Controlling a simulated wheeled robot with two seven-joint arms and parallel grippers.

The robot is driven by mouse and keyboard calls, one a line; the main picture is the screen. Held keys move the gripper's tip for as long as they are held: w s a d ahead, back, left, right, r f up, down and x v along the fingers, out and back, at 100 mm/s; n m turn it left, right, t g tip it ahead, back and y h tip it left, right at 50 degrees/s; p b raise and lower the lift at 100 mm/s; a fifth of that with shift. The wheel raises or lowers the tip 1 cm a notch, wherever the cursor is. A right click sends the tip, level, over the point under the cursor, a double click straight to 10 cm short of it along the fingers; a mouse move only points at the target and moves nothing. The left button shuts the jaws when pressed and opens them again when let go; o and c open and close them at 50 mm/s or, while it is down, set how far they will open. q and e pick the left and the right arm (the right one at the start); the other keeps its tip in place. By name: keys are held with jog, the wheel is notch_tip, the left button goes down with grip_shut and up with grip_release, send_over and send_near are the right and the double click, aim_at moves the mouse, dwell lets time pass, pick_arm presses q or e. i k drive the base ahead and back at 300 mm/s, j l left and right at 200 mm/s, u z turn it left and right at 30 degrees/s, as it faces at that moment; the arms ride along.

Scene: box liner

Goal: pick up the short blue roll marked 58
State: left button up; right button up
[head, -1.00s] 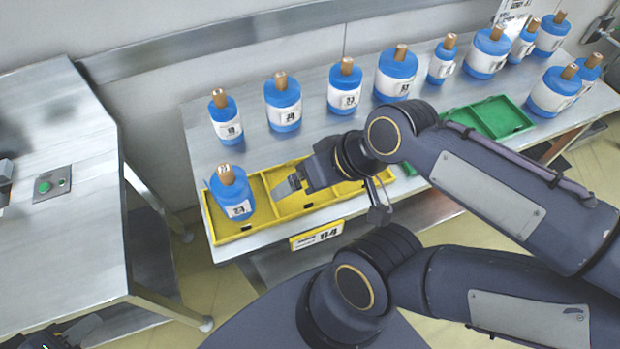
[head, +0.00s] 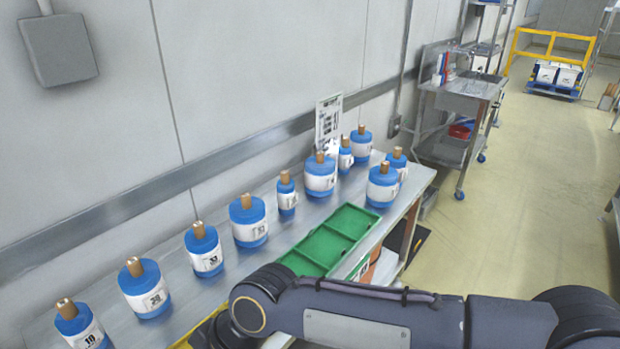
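Several blue rolls with white labels and brown cores stand upright on the metal table. From the near left they run: a roll whose label seems to read 10 (head: 82,328), a wider roll (head: 145,290), a roll (head: 204,252), a large roll (head: 248,222), a small narrow roll (head: 287,197) and a large roll (head: 320,177). Behind are a small roll (head: 345,156) and another roll (head: 361,146); at the right end stand two more, one (head: 382,187) partly hiding the other (head: 399,166). I cannot make out 58 on any label. Neither gripper's fingers show; my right arm crosses the bottom.
An empty green divided tray (head: 331,239) lies along the table's front edge. A yellow tray (head: 187,343) barely shows at the bottom. A sign (head: 328,122) stands behind the rolls.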

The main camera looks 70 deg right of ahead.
aim_at(320, 176)
jog(key=k+z, duration=0.4)
jog(key=k+l+z, duration=0.15)
jog(key=z, duration=0.3)
jog(key=i+l+z, duration=0.15)
jog(key=z, duration=0.25)
jog(key=i+l+z, duration=0.25)
jog(key=z, duration=0.15)
jog(key=i+l+z, duration=0.1)
jog(key=z, duration=0.3)
jog(key=i+l+u, duration=0.1)
jog(key=u, duration=0.35)
jog(key=l+u, duration=0.15)
jog(key=u, duration=0.3)
jog(key=i+l+u, duration=0.1)
jog(key=u, duration=0.3)
jog(key=l+u, duration=0.25)
jog(key=u, duration=0.2)
jog(key=l+u, duration=0.2)
jog(key=l, duration=0.25)
jog(key=l+u, duration=0.15)
jog(key=l, duration=0.3)
jog(key=k+l+u, duration=0.2)
jog(key=l, duration=0.25)
jog(key=l+u, duration=0.2)
jog(key=l, duration=0.8)
jog(key=k, duration=0.05)
